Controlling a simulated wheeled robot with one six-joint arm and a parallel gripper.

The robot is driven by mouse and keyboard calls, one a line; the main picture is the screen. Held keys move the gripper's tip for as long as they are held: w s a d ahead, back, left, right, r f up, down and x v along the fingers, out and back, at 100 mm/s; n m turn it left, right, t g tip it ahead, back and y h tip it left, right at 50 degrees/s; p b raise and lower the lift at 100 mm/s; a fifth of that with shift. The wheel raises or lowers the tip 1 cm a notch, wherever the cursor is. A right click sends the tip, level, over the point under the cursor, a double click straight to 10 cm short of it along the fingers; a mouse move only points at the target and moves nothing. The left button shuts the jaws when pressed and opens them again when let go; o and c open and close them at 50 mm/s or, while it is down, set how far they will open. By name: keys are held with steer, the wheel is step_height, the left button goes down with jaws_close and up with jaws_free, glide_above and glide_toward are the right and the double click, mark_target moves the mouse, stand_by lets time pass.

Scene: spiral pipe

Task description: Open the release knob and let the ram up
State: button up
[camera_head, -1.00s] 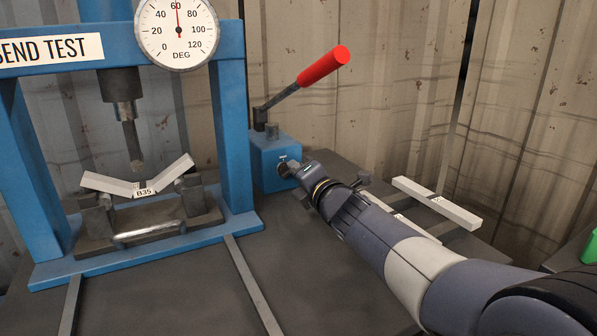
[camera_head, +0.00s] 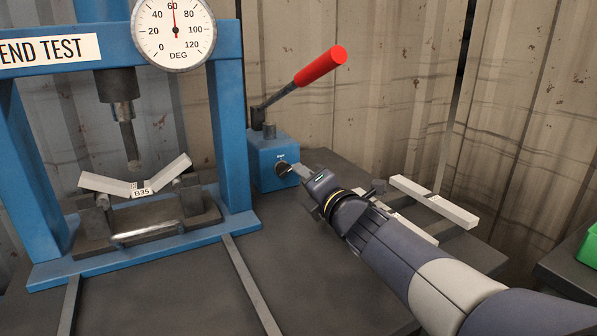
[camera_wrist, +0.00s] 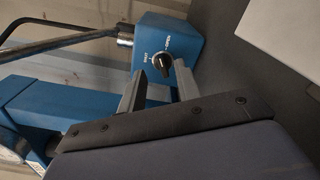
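The release knob (camera_head: 283,170) is a small dark knob on the front of the blue pump block (camera_head: 268,160). In the wrist view the knob (camera_wrist: 162,64) has small lettering around it; I cannot tell its exact setting. My gripper (camera_head: 298,172) is open and in front of the knob. In the wrist view its two fingers are apart, with the knob showing in the gap between their tips (camera_wrist: 160,68), nothing held. The ram (camera_head: 129,130) hangs over the V-bent bar marked B35 (camera_head: 142,192), with a small gap below its tip. The dial's (camera_head: 174,30) needle points near 60.
The pump lever (camera_head: 290,88) with a red grip (camera_head: 321,65) slants up right above the block. The blue press frame (camera_head: 231,130) stands left of it. Pale bars (camera_head: 434,201) lie on the dark bench at right. A green object (camera_head: 589,246) is at the right edge.

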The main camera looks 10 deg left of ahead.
steer(key=v, duration=0.6)
steer(key=shift+s+p, duration=0.1)
steer(key=shift+p, duration=0.3)
